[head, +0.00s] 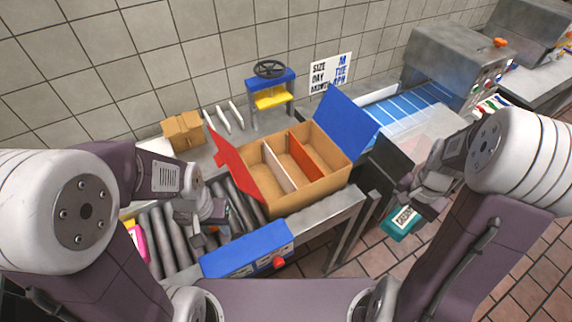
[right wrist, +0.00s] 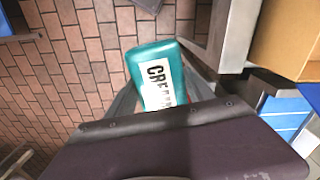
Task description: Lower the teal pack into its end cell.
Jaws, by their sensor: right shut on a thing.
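The teal pack (head: 397,226) with a white lettered label hangs from my right gripper (head: 416,198), to the right of the box and out over the floor. In the right wrist view the teal pack (right wrist: 152,56) shows its label, partly hidden by my gripper's dark body. An open cardboard box (head: 308,192) stands on the bench end, with a white divider (head: 279,165) and a red divider (head: 303,157) making three cells. The cells look empty from here. My left gripper (head: 203,232) is low over the rollers, left of the box; its jaws are too small to read.
A red flap (head: 235,162) and a blue flap (head: 345,122) stand out from the box. A dark panel (head: 388,165) stands between the box and my right gripper. A blue control box (head: 247,250) with a red button sits in front. Pink and yellow packs (head: 138,240) lie on the rollers.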

